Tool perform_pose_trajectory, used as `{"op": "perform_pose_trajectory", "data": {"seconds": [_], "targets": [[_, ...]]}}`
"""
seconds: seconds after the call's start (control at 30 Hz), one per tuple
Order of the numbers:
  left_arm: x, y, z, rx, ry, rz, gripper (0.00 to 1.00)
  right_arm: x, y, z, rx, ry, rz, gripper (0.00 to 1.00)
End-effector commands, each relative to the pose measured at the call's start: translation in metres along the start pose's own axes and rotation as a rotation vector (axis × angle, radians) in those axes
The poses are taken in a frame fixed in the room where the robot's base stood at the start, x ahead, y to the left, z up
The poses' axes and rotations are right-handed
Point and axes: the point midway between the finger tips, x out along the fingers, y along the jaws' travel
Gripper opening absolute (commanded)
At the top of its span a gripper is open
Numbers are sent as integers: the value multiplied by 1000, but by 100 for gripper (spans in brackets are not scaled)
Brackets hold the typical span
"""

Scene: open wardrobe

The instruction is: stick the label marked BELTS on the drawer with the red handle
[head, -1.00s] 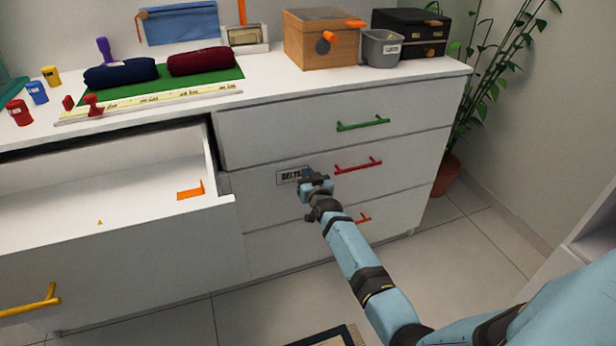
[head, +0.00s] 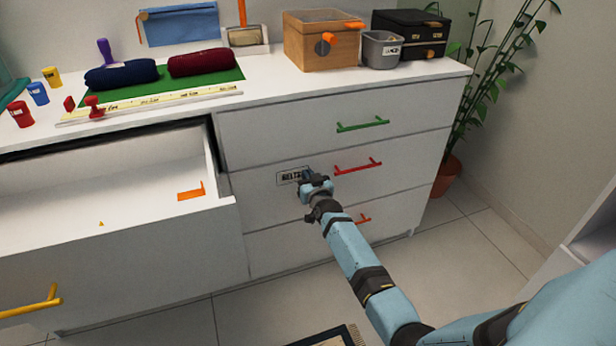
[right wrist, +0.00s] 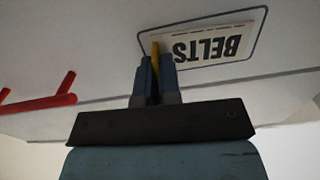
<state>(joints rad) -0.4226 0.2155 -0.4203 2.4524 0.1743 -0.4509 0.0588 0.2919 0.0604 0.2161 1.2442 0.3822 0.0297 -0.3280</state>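The cream label marked BELTS (head: 291,177) lies at the face of the middle drawer (head: 405,165), left of its red handle (head: 358,166). In the right wrist view the label (right wrist: 222,45) appears upside down, inside a dark outlined frame on the drawer front, a little askew to it. My right gripper (head: 313,178) is at the label's handle-side end. In the right wrist view its fingers (right wrist: 157,72) are close together on a thin yellow strip at the label's edge. Whether the label touches the drawer fully cannot be told. My left gripper is not in view.
A drawer with a yellow handle (head: 35,301) stands open at the left, holding an orange piece (head: 191,192). A green handle (head: 362,125) is above and an orange-red one (head: 362,219) below. Boxes and rolled cloths stand on the top. A plant (head: 478,115) is at right.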

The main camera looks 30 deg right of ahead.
Motion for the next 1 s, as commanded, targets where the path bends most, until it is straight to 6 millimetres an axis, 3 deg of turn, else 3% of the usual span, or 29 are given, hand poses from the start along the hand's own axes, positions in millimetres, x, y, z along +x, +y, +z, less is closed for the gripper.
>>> {"op": "perform_pose_trajectory", "data": {"seconds": [0.33,0.47,0.67,0.77,1.0], "targets": [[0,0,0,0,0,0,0,2,0,-3,0,5,1,0],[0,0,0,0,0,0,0,2,0,-3,0,5,0,32],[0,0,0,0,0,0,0,1,-1,-2,1,3,-1,37],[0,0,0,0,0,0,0,1,-1,-2,1,3,-1,60],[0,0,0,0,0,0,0,1,-1,-1,1,2,-1,62]]}}
